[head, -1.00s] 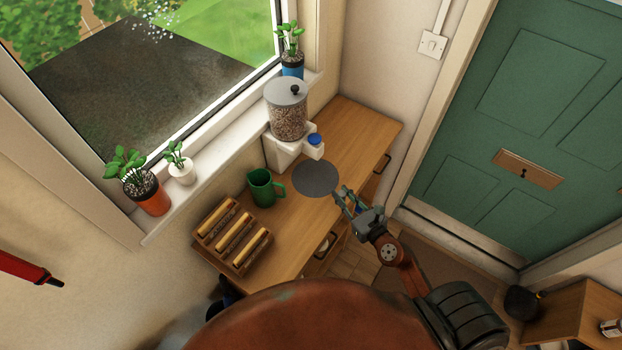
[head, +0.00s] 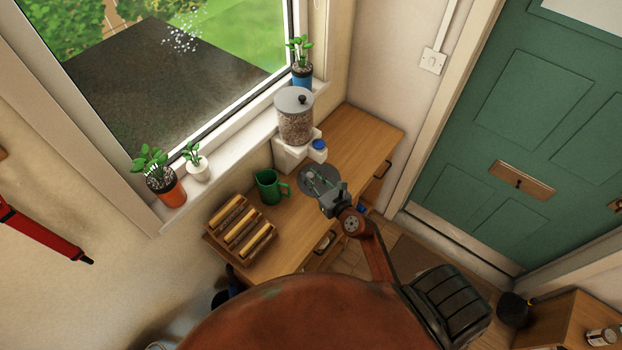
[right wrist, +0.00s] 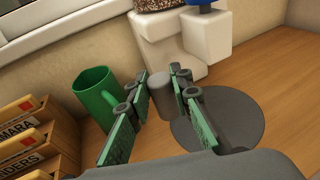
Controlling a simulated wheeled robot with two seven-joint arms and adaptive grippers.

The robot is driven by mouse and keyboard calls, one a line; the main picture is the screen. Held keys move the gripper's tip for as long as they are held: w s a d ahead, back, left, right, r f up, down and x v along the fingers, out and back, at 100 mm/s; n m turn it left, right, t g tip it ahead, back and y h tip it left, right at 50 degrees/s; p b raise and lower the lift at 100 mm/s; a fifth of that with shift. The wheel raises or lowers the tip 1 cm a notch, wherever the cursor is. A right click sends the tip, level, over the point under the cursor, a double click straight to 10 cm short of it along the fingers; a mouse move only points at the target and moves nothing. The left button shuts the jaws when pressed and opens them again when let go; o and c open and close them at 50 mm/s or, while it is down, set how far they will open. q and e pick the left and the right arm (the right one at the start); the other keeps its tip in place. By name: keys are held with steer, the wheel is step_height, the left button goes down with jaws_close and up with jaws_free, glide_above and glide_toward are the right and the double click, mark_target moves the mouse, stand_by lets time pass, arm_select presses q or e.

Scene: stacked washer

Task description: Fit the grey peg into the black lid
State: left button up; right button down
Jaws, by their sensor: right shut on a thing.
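My right gripper (head: 317,177) is over the desk, above a flat dark round disc (head: 304,186). In the right wrist view my right gripper (right wrist: 161,74) has its green-padded fingers around a short grey cylinder, which looks like the grey peg (right wrist: 161,95). The disc (right wrist: 235,125) lies flat on the wood, to the right of the peg in that view. I cannot tell whether the disc is the black lid. My left gripper does not show.
A cereal dispenser (head: 296,122) on a white base stands behind the disc. A green mug (head: 268,187) and a wooden rack (head: 240,228) with several labelled blocks are to its left. Potted plants line the sill. The desk's far right end (head: 370,130) is clear.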

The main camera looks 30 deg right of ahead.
mark_target(312, 174)
steer(key=w+f+b, duration=0.1)
steer(key=w+d+f+b, duration=0.1)
steer(key=w+f, duration=0.1)
steer(key=w+d+f+b, duration=0.1)
steer(key=f, duration=0.1)
steer(key=shift+w+d+f, duration=0.15)
steer(key=shift+d+f, duration=0.1)
steer(key=shift+w+d+f+b, duration=0.25)
steer(key=shift+w+f+b, duration=0.05)
steer(key=shift+f+b, duration=0.1)
steer(key=f+b, duration=0.2)
steer(key=f, duration=0.1)
steer(key=shift+w+d+f, duration=0.15)
steer(key=shift+w, duration=0.05)
steer(key=shift+f+b, duration=0.1)
steer(key=shift+b, duration=0.2)
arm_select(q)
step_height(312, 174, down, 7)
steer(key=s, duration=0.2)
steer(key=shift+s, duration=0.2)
arm_select(e)
steer(key=shift+f, duration=0.15)
steer(key=c, duration=1.7)
jaws_free()
steer(key=shift+c, duration=0.2)
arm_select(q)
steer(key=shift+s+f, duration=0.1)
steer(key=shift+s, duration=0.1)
